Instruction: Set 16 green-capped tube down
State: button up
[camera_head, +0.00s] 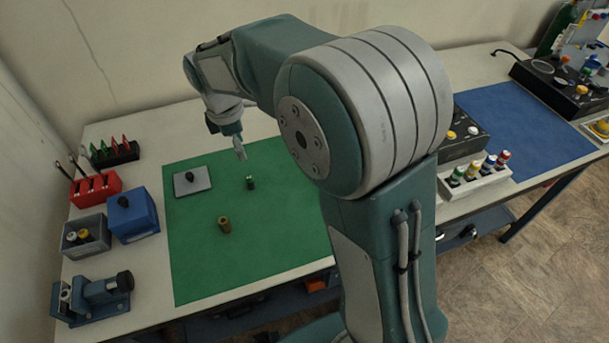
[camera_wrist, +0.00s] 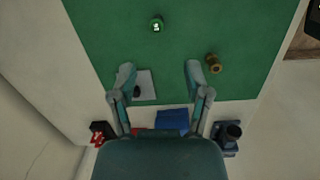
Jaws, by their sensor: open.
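The green-capped tube (camera_head: 250,183) is a small dark piece with a green top, standing on the green mat (camera_head: 280,240). It also shows in the wrist view (camera_wrist: 157,25), near the top edge, beyond my fingertips. My gripper (camera_head: 240,153) is above the mat's far part, up and to the left of the tube in the head view. In the wrist view my gripper (camera_wrist: 160,75) has its two fingers wide apart with nothing between them. The tube is apart from both fingers.
A brass cylinder (camera_head: 224,225) stands on the mat, and a grey plate (camera_head: 192,180) with a black knob lies left. Blue box (camera_head: 133,215), red rack (camera_head: 95,188) and blue vise (camera_head: 92,298) line the left edge. A white rack (camera_head: 478,187) holds capped bottles at right. The mat's front is clear.

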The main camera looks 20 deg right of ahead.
jog(key=s+d+r+m+t+y, duration=0.1)
jog(key=s+d+r+m, duration=0.2)
jog(key=s+r+m, duration=0.15)
jog(key=s+d+r+m+t, duration=0.2)
jog(key=s+d+r+m, duration=0.2)
jog(key=s, duration=0.2)
jog(key=s+d+m+t, duration=0.2)
jog(key=s+m, duration=0.6)
jog(key=s, duration=0.5)
jog(key=shift+d+f+m, duration=0.3)
jog(key=shift+d+m, duration=0.05)
jog(key=shift+d, duration=0.35)
